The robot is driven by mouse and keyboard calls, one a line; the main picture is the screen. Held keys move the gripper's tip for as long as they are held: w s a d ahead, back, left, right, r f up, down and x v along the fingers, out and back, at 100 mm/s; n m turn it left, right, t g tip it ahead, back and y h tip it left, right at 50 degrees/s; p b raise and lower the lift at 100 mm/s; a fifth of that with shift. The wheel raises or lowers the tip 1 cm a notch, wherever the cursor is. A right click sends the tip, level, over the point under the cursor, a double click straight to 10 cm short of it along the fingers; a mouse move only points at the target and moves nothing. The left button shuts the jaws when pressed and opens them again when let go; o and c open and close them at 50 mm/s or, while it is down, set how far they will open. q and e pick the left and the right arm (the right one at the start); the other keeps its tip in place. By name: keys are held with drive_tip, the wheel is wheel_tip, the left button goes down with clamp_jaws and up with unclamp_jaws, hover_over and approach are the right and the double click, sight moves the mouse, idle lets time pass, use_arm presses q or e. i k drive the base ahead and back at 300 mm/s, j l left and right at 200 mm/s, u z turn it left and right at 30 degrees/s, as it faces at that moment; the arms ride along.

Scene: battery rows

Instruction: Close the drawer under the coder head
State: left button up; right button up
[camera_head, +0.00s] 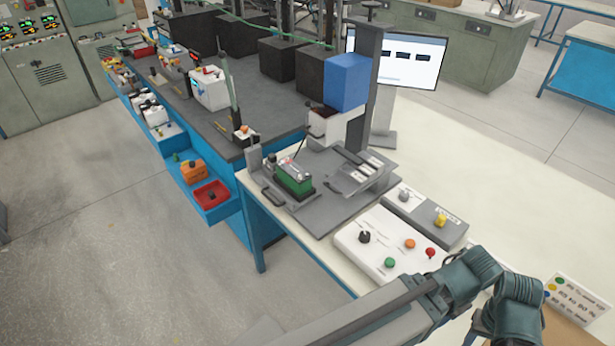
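The coder head, a blue block (347,80) over a white lower part (333,127), is mounted on a dark grey column (366,85). Below and in front of it, a grey drawer-like tray (280,202) with a dark handle (271,197) sticks out toward the bench's left edge. A green battery (293,177) with a lighter top stands upright on this tray. The tray appears pulled out from under the head; its rear part is hidden. Neither gripper shows; only links of my arm cross the bottom right, apart from the tray.
A white control box (386,241) with coloured knobs and a grey box (427,216) stand right of the tray. A tilted grey rack (361,174) sits beside it. A monitor (397,57) is behind. The floor (150,230) left of the bench is clear.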

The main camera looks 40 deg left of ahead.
sight(287, 189)
drive_tip(key=u, duration=1.75)
drive_tip(key=i+j+z, duration=0.1)
drive_tip(key=i+j, duration=0.5)
